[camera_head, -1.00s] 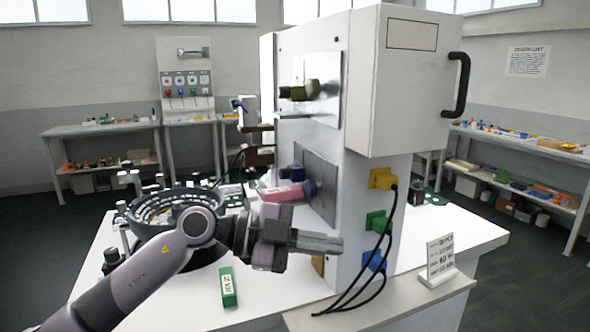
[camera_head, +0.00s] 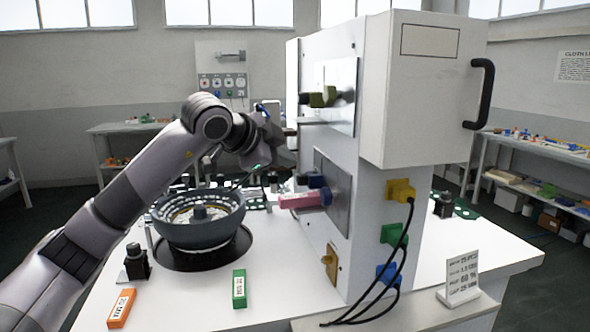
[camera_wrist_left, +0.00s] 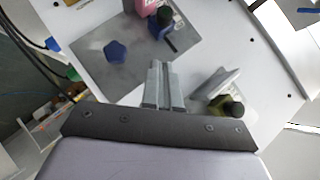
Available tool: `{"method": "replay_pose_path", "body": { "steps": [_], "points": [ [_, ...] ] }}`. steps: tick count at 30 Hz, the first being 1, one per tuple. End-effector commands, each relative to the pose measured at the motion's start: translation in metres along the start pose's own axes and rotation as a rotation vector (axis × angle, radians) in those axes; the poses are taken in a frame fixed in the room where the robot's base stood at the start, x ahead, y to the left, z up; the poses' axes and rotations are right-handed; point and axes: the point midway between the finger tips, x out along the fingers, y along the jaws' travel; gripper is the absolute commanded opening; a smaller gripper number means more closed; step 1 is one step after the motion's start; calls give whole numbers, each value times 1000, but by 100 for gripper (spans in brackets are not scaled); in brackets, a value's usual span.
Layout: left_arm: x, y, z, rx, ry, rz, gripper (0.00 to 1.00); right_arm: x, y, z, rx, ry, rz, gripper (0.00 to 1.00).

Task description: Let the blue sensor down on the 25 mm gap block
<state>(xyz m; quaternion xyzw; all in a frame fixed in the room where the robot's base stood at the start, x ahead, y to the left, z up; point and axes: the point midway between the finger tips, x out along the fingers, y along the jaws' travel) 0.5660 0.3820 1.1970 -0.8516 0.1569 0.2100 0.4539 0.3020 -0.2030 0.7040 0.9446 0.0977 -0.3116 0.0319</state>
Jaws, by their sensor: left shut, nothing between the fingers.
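The blue sensor (camera_head: 318,181) is a small dark blue block on the grey plate at the machine's left face. It also shows in the left wrist view (camera_wrist_left: 160,22). A pink block (camera_head: 297,201) lies just under it; I cannot tell if they touch. A blue star knob (camera_wrist_left: 117,52) sits beside them on the plate. Which block is the 25 mm one I cannot read. My left gripper (camera_head: 284,157) is raised left of the machine, partly hidden behind its own arm. In the left wrist view its fingers (camera_wrist_left: 163,85) are shut and empty, apart from the sensor. My right gripper is out of view.
A green block (camera_head: 239,288) and an orange block (camera_head: 121,308) lie on the white table. A dark round bowl (camera_head: 197,222) stands behind them. An olive fitting (camera_head: 322,98) juts from the upper plate. Black cables hang at the machine's front; a sign (camera_head: 461,277) stands right.

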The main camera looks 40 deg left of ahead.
Motion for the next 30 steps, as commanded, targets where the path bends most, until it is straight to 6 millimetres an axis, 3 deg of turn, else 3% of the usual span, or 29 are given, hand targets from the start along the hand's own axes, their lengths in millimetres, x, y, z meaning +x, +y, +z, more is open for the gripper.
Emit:
{"method": "replay_pose_path", "body": {
  "steps": [6,12,30],
  "points": [
    [46,-1,-2,-1,0,4,0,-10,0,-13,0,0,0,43],
    [67,0,20,-1,-2,3,0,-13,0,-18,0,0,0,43],
    [77,2,29,0,2,2,0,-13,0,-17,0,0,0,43]
  ]
}}
